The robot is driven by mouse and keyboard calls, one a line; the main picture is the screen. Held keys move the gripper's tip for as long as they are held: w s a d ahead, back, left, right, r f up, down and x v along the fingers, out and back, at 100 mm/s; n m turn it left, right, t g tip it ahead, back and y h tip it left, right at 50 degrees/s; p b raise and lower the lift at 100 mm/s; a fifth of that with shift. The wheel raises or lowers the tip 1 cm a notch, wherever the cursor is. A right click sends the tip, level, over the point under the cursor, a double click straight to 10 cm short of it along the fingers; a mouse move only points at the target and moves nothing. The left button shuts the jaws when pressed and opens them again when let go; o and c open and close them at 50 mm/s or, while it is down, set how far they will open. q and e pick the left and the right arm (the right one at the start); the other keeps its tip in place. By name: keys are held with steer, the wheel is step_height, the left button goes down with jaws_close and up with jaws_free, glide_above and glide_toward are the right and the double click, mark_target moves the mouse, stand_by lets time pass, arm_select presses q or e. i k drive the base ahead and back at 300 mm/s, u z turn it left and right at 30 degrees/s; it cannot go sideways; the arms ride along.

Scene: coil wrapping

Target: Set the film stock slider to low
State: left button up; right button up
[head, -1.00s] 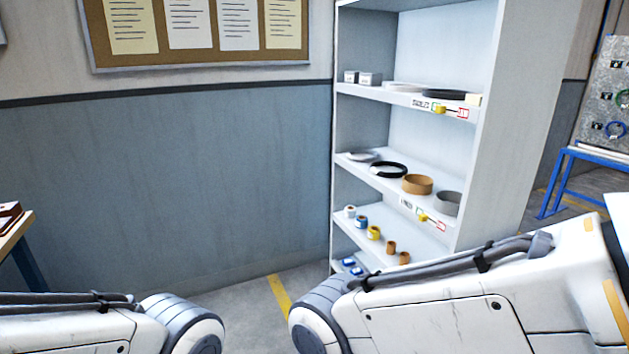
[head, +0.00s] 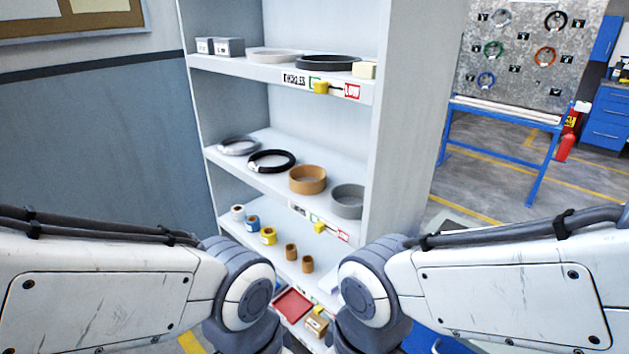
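Slider strips run along the shelf edges, each with a yellow knob between a green mark and a red LOW mark. The top edge's yellow knob (head: 321,87) sits near its green mark, left of the red LOW label (head: 352,91). The middle edge's yellow knob (head: 319,227) also sits near green, left of its red LOW label (head: 343,236). A small yellow spot low between my arms may be another knob, too small to tell. I cannot tell which slider is for film stock. Both my arms show, but neither gripper is in view.
The white shelf unit (head: 405,130) holds rings, coils (head: 272,161) and small rolls (head: 268,235). A red tray (head: 293,305) and a cardboard box (head: 317,325) lie low between my arms. A blue-legged stand (head: 500,140) is at right, with open floor before it.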

mark_target(318, 309)
steer(key=k, duration=0.65)
steer(key=u, duration=0.45)
steer(key=i, duration=1.55)
steer(key=z, duration=0.2)
